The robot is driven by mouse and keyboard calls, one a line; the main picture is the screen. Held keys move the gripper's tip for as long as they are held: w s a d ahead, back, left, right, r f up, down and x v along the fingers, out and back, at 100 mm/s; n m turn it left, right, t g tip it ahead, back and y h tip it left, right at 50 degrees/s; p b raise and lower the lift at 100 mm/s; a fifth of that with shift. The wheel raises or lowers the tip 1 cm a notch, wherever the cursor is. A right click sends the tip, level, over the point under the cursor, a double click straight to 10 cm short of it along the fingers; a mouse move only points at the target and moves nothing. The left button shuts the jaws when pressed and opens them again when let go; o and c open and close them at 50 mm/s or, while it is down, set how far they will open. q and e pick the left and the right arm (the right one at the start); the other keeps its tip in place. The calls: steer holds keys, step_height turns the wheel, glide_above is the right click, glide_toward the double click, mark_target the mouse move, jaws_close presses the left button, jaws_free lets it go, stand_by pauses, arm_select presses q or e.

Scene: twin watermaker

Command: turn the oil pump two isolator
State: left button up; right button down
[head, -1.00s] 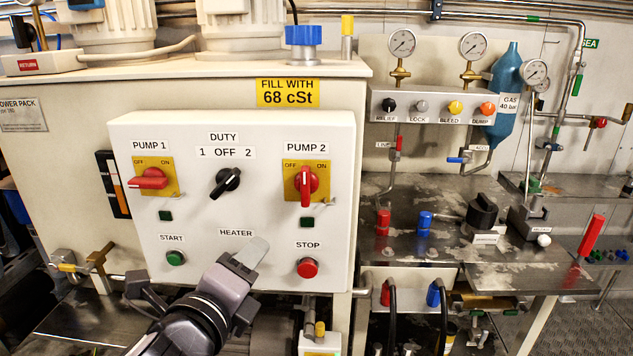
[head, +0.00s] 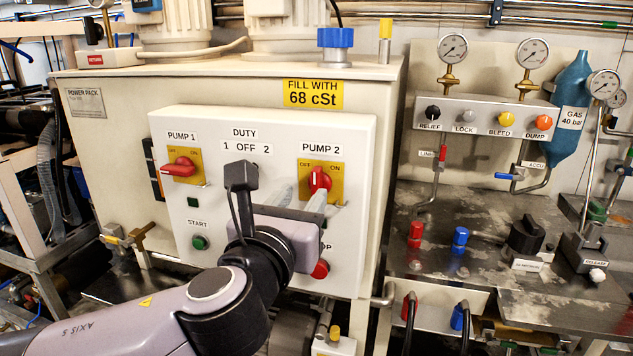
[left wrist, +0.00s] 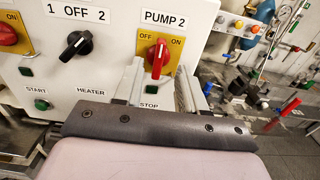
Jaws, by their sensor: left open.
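The pump two isolator is a red rotary handle (head: 319,180) on a yellow plate marked OFF and ON, under the PUMP 2 label on the white panel. In the left wrist view the handle (left wrist: 158,60) stands upright. My left gripper (head: 303,200) is open in front of the panel, just below the isolator. In the left wrist view its two fingers (left wrist: 160,82) point toward the plate, one each side of the handle's lower end. I cannot tell whether they touch it. My right gripper is not in view.
The PUMP 1 isolator (head: 180,167) has its handle lying sideways. The black DUTY switch (left wrist: 77,46) is left of PUMP 2. The green START button (head: 199,242) and red STOP button (head: 320,269) are lower down. A bench with valves (head: 440,270) stands to the right.

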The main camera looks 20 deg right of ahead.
mark_target(315, 181)
arm_select(q)
steer(key=shift+p+x, duration=0.35)
steer(key=shift+x, duration=2.85)
jaws_close()
